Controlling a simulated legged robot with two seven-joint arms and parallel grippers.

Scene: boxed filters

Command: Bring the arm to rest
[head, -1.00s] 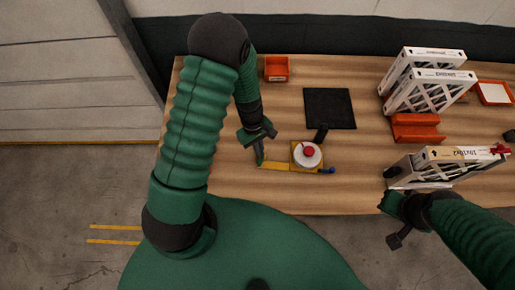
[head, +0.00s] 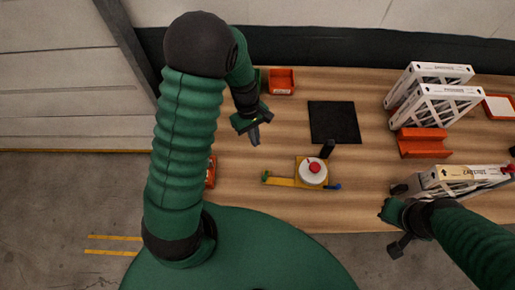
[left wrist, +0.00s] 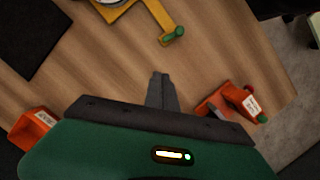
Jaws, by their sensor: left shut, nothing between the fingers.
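My left gripper (head: 254,138) is shut and empty, held above the left part of the wooden table (head: 370,210). It is left of the black square mat (head: 334,122) and behind the yellow fixture (head: 281,182), apart from both. In the left wrist view the closed fingers (left wrist: 160,82) show against bare wood. My right gripper (head: 397,214) is at the table's front right edge, beside a filter (head: 460,178). Its fingers are not clear, and I cannot tell whether it touches that filter.
A white disc with a red knob (head: 314,168) sits on the yellow fixture. Two white filters (head: 430,75) (head: 440,105) stand at the back right, near an orange holder (head: 424,143). An orange bin (head: 281,81) is at the back left. Another orange item (head: 211,172) is partly behind my left arm.

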